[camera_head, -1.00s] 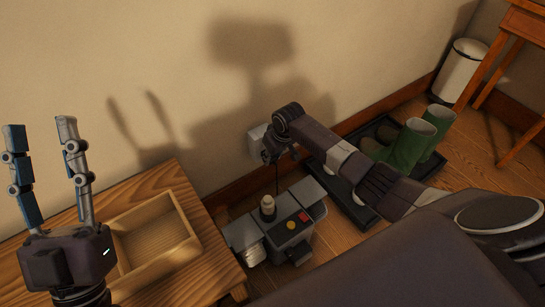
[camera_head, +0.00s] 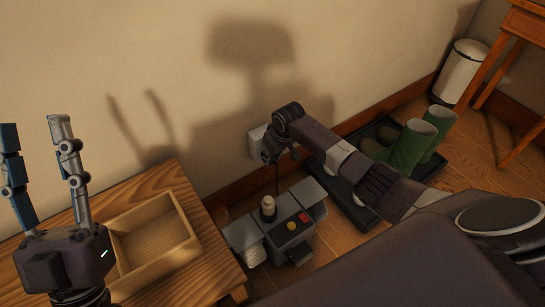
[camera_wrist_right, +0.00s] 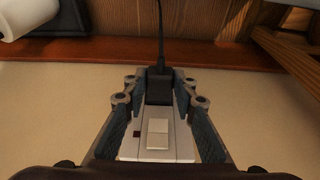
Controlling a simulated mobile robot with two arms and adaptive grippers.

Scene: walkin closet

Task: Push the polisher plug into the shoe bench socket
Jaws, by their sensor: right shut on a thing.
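The black polisher plug (camera_wrist_right: 158,88) sits between the fingers of my right gripper (camera_wrist_right: 159,95), which is shut on it. Its cord runs up in the wrist view. The pale wall socket plate (camera_wrist_right: 157,145) with a raised switch lies directly beyond the plug; the plug overlaps one end of it. I cannot tell whether its pins are in. In the head view the socket (camera_head: 256,139) is mostly hidden behind my right gripper (camera_head: 269,157). The grey shoe polisher (camera_head: 284,226) stands on the floor below. My left gripper (camera_head: 38,137) is open, empty and raised.
A wooden bench (camera_head: 182,277) with a shallow wooden tray (camera_head: 186,232) is at the lower left. A dark boot tray (camera_head: 346,197) with green boots (camera_head: 411,147) lies to the right. A white bin (camera_head: 461,71) stands farther back.

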